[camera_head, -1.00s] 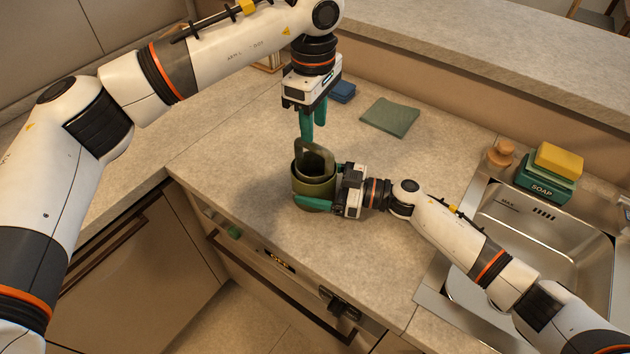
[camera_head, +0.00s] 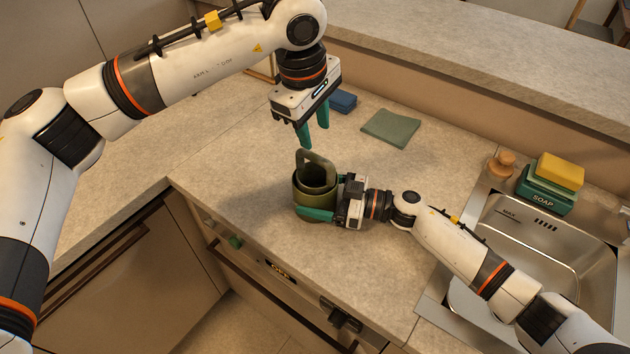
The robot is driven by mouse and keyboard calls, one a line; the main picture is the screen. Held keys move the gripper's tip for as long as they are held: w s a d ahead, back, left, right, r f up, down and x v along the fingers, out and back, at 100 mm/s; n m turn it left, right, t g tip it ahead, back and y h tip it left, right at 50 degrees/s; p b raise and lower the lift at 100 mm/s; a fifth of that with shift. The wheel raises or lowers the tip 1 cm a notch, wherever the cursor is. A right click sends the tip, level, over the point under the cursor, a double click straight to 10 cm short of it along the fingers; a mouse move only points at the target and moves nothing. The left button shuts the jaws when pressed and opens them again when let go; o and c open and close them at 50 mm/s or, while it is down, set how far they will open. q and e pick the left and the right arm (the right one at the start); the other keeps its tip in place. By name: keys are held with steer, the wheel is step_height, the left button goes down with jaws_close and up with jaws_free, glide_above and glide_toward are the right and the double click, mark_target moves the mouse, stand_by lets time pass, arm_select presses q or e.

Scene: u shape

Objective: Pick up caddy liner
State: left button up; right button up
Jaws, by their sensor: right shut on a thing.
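The caddy (camera_head: 302,202) is an olive-green round container standing upright on the counter. Its liner (camera_head: 317,163) sits inside, with a grey-green looped handle rising above the rim. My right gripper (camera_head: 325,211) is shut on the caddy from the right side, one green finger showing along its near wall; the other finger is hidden. My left gripper (camera_head: 314,125) points down above and slightly behind the handle. Its green fingers are spread apart with nothing between them, and it appears clear of the handle.
A green cloth (camera_head: 391,127) and a blue sponge (camera_head: 343,101) lie behind. The sink (camera_head: 545,245) is at the right, with a soap box (camera_head: 543,196), a yellow sponge (camera_head: 560,170) and a wooden-knobbed brush (camera_head: 501,164) by it. The counter left of the caddy is clear.

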mark_target(317, 156)
arm_select(q)
steer(key=f, duration=0.3)
steer(key=shift+w+d+f, duration=0.2)
steer(key=shift+w+f, duration=0.1)
steer(key=shift+f, duration=0.05)
steer(key=shift+w+d+f, duration=0.1)
steer(key=shift+w+f, duration=0.1)
steer(key=shift+f, duration=1.15)
steer(key=shift+w+d+f, duration=0.1)
steer(key=shift+w+f, duration=0.05)
steer(key=shift+f, duration=1.2)
steer(key=shift+c, duration=0.3)
jaws_close()
